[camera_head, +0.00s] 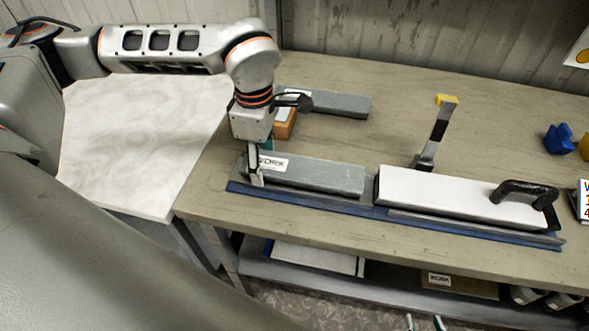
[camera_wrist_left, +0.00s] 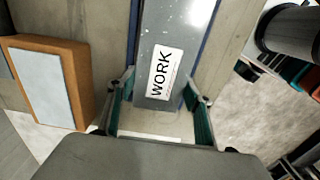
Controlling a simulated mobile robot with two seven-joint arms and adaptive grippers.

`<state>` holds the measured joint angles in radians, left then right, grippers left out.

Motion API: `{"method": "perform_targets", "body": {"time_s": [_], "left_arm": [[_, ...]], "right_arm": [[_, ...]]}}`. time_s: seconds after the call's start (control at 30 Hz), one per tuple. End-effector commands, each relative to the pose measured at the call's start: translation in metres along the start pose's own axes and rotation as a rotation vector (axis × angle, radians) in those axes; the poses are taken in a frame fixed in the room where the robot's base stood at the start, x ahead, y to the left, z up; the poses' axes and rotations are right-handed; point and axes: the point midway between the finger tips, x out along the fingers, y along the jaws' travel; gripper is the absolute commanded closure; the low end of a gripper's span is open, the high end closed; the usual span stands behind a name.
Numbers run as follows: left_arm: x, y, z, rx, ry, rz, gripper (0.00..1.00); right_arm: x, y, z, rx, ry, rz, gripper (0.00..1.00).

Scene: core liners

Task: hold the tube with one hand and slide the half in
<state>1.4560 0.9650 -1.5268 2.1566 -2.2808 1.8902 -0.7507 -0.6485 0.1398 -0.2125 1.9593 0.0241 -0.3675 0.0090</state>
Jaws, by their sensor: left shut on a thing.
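A long grey piece (camera_head: 318,175), which looks like the half, lies in a blue rail (camera_head: 300,198) on the bench. Its white label reads WORK in the left wrist view (camera_wrist_left: 160,72). A long white-topped piece (camera_head: 440,194), probably the tube, lies in line to its right on the same rail, with a narrow gap between them. It has a black handle at its right end. My left gripper (camera_head: 256,172) is shut on the grey piece's left end, a finger on each side in the left wrist view (camera_wrist_left: 160,108).
An orange-brown block (camera_head: 285,125) and another grey piece (camera_head: 335,103) lie behind. An upright post with a yellow top (camera_head: 440,120) stands behind the white piece. Blue items (camera_head: 559,139) sit at the far right. A low shelf (camera_head: 350,285) runs under the bench.

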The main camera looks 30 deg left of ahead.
Motion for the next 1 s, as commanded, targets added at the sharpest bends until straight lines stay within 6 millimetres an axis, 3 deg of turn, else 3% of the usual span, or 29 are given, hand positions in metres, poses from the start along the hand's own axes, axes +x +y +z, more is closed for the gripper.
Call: {"method": "perform_targets", "body": {"time_s": [1.0], "left_arm": [[-0.002,0.001,0.019,0.000,-0.002,0.003,0.70]], "right_arm": [[0.000,0.000,-0.001,0.000,0.002,0.000,0.60]]}}
